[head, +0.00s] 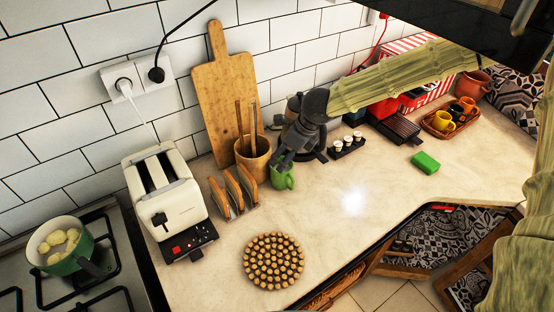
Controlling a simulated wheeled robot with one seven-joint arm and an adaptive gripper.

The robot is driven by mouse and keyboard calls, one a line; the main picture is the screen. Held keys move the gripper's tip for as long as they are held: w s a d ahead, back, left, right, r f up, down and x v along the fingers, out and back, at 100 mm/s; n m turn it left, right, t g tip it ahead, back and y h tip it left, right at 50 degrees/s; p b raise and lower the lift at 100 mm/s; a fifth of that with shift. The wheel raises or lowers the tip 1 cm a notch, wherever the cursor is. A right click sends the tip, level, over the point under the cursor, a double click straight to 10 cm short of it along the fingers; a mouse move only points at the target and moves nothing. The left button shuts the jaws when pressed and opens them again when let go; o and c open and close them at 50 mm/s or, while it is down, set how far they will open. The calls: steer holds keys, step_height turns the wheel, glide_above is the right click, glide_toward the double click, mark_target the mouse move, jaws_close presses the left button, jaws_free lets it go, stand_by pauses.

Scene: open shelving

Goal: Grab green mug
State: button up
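A small green mug (284,181) stands on the countertop near the middle of the head view, just right of a wooden utensil pot. My dark gripper (281,164) reaches in from the upper right and points down at the mug. Its fingertips overlap the mug's top edge in the picture and hide part of it. The fingers are too small and dark to show how far apart they are, or whether they touch the mug.
A wooden pot (253,157) with utensils and a toast rack (234,192) stand close on the left, beside the toaster (163,187). Small cups (347,145) stand right of my gripper. A round trivet (273,261) lies in front. The counter between trivet and green sponge (425,163) is clear.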

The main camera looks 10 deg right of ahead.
mark_target(283, 181)
steer(key=p+x, duration=0.1)
steer(key=x, duration=0.4)
steer(key=shift+f, duration=0.25)
steer(key=shift+s+f+p, duration=0.1)
steer(key=shift+s+p, duration=0.2)
steer(key=shift+s+f, duration=0.1)
steer(key=shift+f, duration=0.2)
steer(key=x, duration=0.1)
steer(key=p+x, duration=0.1)
steer(key=x, duration=0.1)
steer(key=shift+w+d, duration=0.1)
steer(key=shift+w, duration=0.15)
steer(key=shift+f+p, duration=0.3)
steer(key=shift+f, duration=0.1)
steer(key=shift+f, duration=0.1)
steer(key=shift+c, duration=0.4)
